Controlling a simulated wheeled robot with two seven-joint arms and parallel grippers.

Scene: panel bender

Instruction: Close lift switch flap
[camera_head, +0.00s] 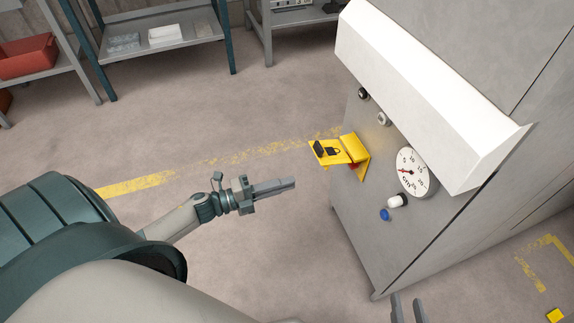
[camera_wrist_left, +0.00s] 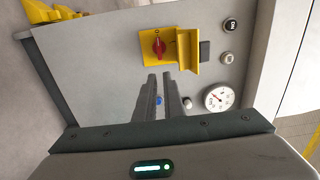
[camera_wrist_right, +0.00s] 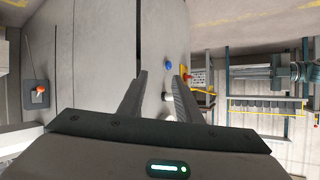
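The yellow lift switch (camera_head: 358,154) is on the grey machine front, its yellow flap (camera_head: 330,152) standing open and sticking out. The left wrist view shows the red switch knob (camera_wrist_left: 158,45) uncovered on its yellow plate (camera_wrist_left: 149,61), with the flap (camera_wrist_left: 187,58) beside it. My left gripper (camera_head: 288,184) is in the air left of and below the flap, apart from it. Its fingers (camera_wrist_left: 162,75) are close together with a narrow empty gap. My right gripper (camera_head: 408,300) shows only its fingertips at the bottom edge; in the right wrist view its fingers (camera_wrist_right: 161,75) are apart and empty.
Beside the switch are black and white buttons, a dial gauge (camera_head: 412,172), a white knob (camera_head: 397,201) and a blue button (camera_head: 384,214). A white hood (camera_head: 430,90) juts out above. Shelves (camera_head: 165,35) stand at the back; the floor left of the machine is clear.

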